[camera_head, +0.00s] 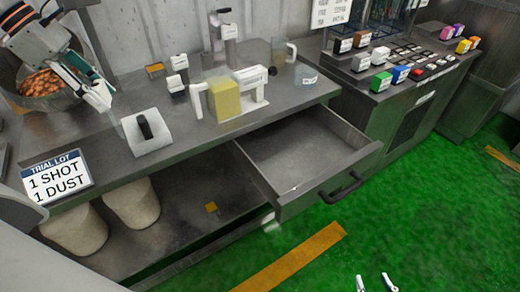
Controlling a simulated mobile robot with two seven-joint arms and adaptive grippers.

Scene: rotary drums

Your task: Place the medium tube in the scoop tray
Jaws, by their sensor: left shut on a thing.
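My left gripper (98,96) is at the upper left, just right of a metal drum. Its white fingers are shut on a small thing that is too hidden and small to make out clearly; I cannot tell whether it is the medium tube. A white sloped block (149,147) with a black upright piece stands on the counter to the right of and below that gripper. I cannot tell whether this is the scoop tray. My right gripper (375,284) shows only its two white fingertips at the bottom edge, apart and empty over the green floor.
The metal drum (62,101) holds brown pellets. A "1 SHOT 1 DUST" sign (57,178) stands at the counter's left front. A yellow-filled jug (225,100) is mid-counter. An empty drawer (292,150) stands open. Coloured blocks sit on the right bench (375,105).

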